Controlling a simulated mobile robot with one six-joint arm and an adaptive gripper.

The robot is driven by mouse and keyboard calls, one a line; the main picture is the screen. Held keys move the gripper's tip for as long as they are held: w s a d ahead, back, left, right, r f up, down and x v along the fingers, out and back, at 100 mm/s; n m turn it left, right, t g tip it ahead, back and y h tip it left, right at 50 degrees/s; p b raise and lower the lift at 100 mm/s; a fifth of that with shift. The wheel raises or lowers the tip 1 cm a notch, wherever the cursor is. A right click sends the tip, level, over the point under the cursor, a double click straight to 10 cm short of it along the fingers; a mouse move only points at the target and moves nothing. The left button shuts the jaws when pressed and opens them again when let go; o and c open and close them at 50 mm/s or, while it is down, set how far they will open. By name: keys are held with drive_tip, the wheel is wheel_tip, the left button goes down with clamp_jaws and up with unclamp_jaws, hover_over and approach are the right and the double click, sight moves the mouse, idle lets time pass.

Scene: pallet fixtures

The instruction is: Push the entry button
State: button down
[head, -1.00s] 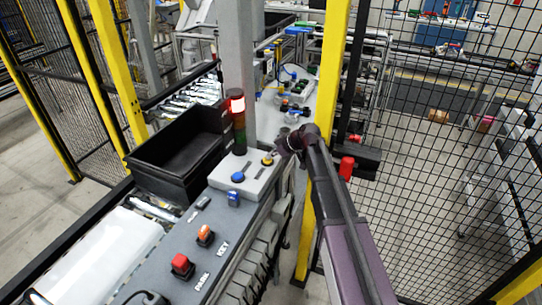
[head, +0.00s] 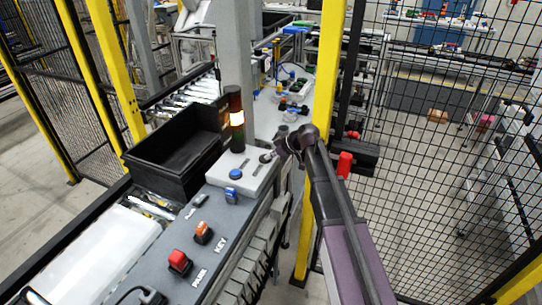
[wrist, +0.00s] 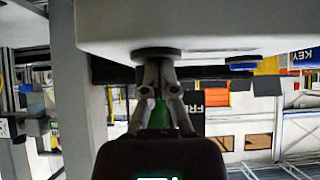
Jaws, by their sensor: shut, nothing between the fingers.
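A white button box (head: 225,174) sits at the far end of the grey panel. Its blue button (head: 236,174) shows clear of my gripper. My gripper (head: 268,157) is shut, with its tips at the box's right button, which it hides in the head view. In the wrist view the shut fingertips (wrist: 158,62) meet a dark round part (wrist: 158,53) on the face of the white box (wrist: 200,25). They look to be touching it. The box labels are too small to read, so I cannot tell which button is marked entry.
A yellow post (head: 325,130) rises close to my arm. Red (head: 179,262) and orange (head: 203,232) controls and a blue padlock (head: 231,196) are on the panel.

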drive_tip(key=shift+a, duration=0.15)
drive_tip(key=shift+w+a+r+p, duration=0.1)
drive_tip(key=shift+w+r+p, duration=0.1)
drive_tip(key=shift+r+p, duration=0.6)
drive_tip(key=r+p, duration=0.1)
drive_tip(key=p, duration=0.1)
drive_tip(key=r+p, duration=0.1)
drive_tip(key=shift+s+d+r, duration=0.2)
drive_tip(key=shift+d+r, duration=0.05)
drive_tip(key=shift+r, duration=0.1)
drive_tip(key=p+v, duration=0.7)
drive_tip(key=v, duration=0.3)
drive_tip(key=shift+d+f, duration=0.1)
drive_tip(key=shift+f, duration=0.15)
drive_tip(key=s+d+f+m+g+h+b, duration=0.1)
drive_tip(key=s+d+f+m+h+b, duration=0.2)
drive_tip(key=s, duration=0.4)
drive_tip(key=s+d+f+m+g+h+b, duration=0.1)
drive_tip(key=s+d+f+m+h+b, duration=0.1)
drive_tip(key=s+d+f+m, duration=0.4)
drive_tip(key=s+d+f+m+g+h+b, duration=0.1)
drive_tip(key=s+d+f+m+h+b, duration=0.2)
drive_tip(key=s, duration=0.7)
wheel_tip(320, 180, down, 3)
drive_tip(key=d+m+b, duration=0.1)
drive_tip(key=d+m, duration=0.1)
drive_tip(key=d, duration=0.1)
drive_tip(key=shift+r+h, duration=0.2)
drive_tip(key=shift+h, duration=0.1)
